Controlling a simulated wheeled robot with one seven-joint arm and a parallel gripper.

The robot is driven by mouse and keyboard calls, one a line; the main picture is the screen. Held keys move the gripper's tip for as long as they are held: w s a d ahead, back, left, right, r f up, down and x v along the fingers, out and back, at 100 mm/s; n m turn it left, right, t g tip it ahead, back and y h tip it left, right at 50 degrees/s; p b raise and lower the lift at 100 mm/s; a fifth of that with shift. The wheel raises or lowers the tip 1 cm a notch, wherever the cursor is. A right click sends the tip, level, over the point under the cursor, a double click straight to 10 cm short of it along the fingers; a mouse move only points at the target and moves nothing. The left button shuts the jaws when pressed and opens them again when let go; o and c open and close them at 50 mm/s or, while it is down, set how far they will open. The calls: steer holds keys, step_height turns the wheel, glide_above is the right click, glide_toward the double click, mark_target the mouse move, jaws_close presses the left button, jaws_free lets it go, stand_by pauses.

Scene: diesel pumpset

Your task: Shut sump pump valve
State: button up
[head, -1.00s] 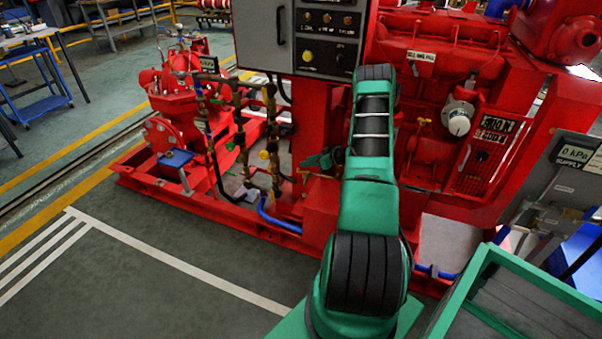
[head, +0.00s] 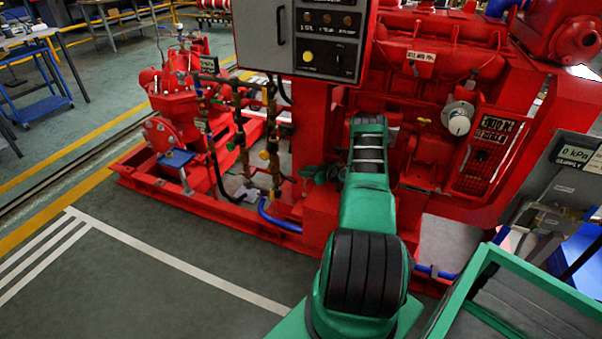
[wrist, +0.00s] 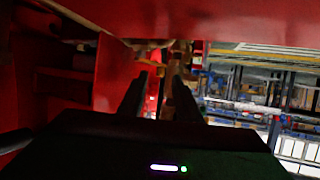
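The red pumpset (head: 320,190) carries upright brass and dark pipes with small valve fittings (head: 264,155) left of my arm in the head view. No readable label shows which fitting is the sump pump valve. In the wrist view, my gripper (wrist: 158,80) has two dark fingers standing apart, with nothing clearly held between them. A brass-coloured fitting (wrist: 175,72) appears beyond the fingertips, partly hidden by the right finger. The picture is dark, so I cannot tell whether they touch. In the head view my arm hides most of the gripper.
A grey control panel (head: 325,40) hangs above the pipes. The red engine (head: 440,90) stands behind my arm. In the wrist view, red panels (wrist: 115,75) lie close on the left and above. Open floor (head: 130,280) lies front left.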

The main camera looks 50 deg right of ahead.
steer(key=shift+x, duration=1.3)
steer(key=shift+c, duration=0.4)
jaws_close()
steer(key=shift+w+d+m+g+h, duration=0.1)
steer(key=shift+w+m+g+h, duration=0.1)
steer(key=shift+m+h, duration=0.7)
steer(key=shift+w+d+m+g+h, duration=0.1)
steer(key=shift+w+m+g+h, duration=0.1)
steer(key=shift+m+h, duration=0.65)
steer(key=shift+w+d+m+g+h, duration=0.1)
steer(key=shift+w+m+g+h, duration=0.1)
steer(key=shift+m+h, duration=0.65)
steer(key=shift+h, duration=0.3)
